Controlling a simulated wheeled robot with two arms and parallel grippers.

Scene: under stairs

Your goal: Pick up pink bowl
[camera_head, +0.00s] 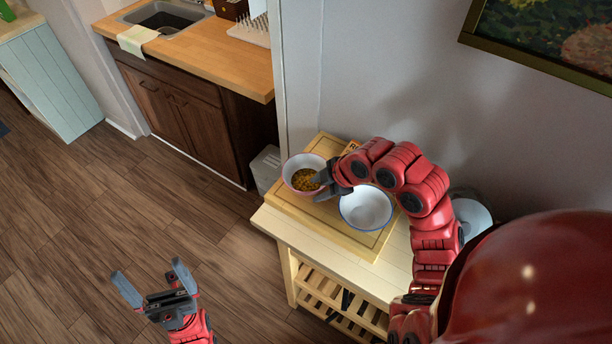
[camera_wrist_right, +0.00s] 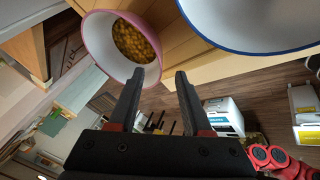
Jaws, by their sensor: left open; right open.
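The pink bowl (camera_head: 293,167), with a white inside and small yellow-brown food in it, stands on the left part of a wooden board. In the right wrist view the pink bowl (camera_wrist_right: 96,34) is at the upper left, just beyond one fingertip. Whether a finger touches the rim, I cannot tell. My left gripper (camera_head: 153,278) is open and empty above the floor at lower left.
A white bowl with a blue rim (camera_head: 366,209) stands on the same board (camera_head: 335,224), right of the pink bowl and close to my right gripper. The board lies on a light wooden cart (camera_head: 292,237). A wall is behind it. A sink counter (camera_head: 220,64) is at upper left. Floor on the left is clear.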

